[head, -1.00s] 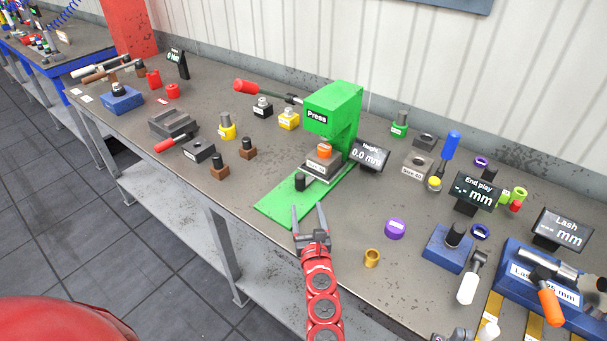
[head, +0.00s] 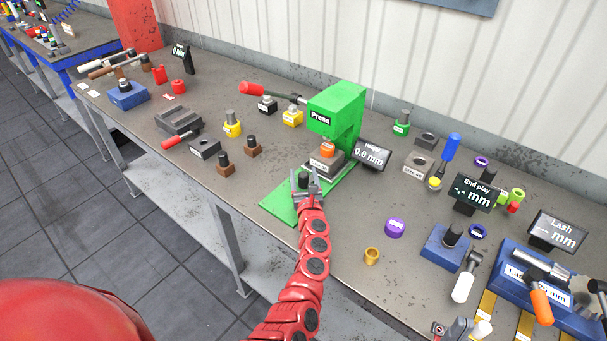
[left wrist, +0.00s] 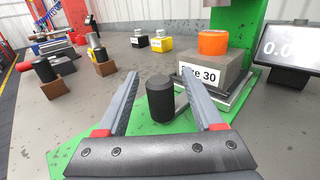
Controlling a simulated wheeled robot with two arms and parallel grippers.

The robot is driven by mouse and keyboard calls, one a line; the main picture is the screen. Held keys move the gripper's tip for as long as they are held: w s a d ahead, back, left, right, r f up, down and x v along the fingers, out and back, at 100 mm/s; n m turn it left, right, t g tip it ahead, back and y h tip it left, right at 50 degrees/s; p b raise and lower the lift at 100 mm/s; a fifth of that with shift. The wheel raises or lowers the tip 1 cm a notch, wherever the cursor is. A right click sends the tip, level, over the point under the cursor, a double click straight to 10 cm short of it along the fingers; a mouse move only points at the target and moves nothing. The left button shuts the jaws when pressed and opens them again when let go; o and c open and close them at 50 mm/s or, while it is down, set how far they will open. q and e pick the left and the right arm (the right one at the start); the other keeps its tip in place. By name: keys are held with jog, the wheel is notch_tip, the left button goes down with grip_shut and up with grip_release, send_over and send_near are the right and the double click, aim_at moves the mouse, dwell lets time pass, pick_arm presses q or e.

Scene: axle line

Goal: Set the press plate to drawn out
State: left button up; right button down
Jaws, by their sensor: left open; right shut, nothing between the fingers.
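The green press (head: 335,112) stands mid-bench on a green base. Its metal press plate (left wrist: 241,97) lies under the press head and carries a grey block (left wrist: 213,82) labelled "Size 30" with an orange ring (left wrist: 213,43) on top. A black upright knob (left wrist: 160,98) stands at the plate's front, joined by a thin rod. My left gripper (head: 305,182) is open, with its fingers on either side of the knob and a visible gap to each.
A height display (head: 371,155) reading 0.0 mm stands right of the press. Two brown blocks with black pins (head: 224,165) stand to the left. A purple ring (head: 395,228) and a brass bushing (head: 372,256) lie to the right. The green base's front (head: 277,207) is bare.

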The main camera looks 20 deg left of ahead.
pick_arm(q)
grip_shut()
dwell(0.4)
jog(key=shift+r, duration=0.1)
dwell(1.0)
